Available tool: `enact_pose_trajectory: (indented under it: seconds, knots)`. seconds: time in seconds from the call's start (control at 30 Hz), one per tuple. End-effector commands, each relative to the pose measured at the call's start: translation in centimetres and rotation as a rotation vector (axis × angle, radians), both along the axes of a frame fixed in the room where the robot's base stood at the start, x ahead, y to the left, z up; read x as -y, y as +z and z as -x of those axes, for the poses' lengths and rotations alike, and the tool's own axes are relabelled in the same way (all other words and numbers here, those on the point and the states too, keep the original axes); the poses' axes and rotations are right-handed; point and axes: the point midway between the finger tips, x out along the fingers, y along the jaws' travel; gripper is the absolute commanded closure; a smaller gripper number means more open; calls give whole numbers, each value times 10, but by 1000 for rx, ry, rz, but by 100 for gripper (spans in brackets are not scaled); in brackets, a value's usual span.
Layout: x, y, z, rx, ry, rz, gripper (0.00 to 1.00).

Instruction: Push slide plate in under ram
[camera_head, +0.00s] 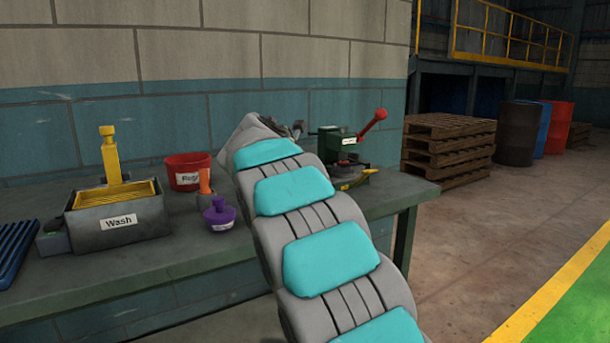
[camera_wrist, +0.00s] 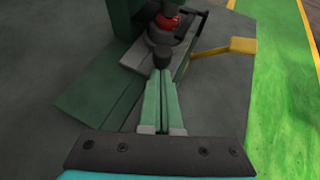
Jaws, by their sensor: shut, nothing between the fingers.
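The press with a green body (camera_head: 335,142) and a red-knobbed lever (camera_head: 374,120) stands on the bench, partly behind my arm. In the wrist view, a grey slide plate (camera_wrist: 138,57) sticks out beside the green body (camera_wrist: 98,25). A dark round knob (camera_wrist: 162,57) stands at its near end. A red piece (camera_wrist: 168,20) with dark parts sits farther in; I cannot make out the ram. My gripper (camera_wrist: 161,76) is shut and empty, its fingertips right at the knob; I cannot tell whether they touch. The head view hides my gripper behind the arm.
A yellow handle (camera_wrist: 235,46) juts out right of the plate. On the bench (camera_head: 185,245) left of my arm stand a grey Wash box (camera_head: 118,222), a red bucket (camera_head: 187,170), and a purple knobbed object (camera_head: 219,214). Pallets (camera_head: 448,150) stand beyond.

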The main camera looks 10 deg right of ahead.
Motion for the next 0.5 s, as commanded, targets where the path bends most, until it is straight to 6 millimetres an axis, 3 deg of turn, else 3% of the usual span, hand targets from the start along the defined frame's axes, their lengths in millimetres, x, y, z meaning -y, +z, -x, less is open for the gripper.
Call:
enact_pose_trajectory:
  seconds: [0.5]
  knots:
    - [6,2,0,3,-2,5,100]
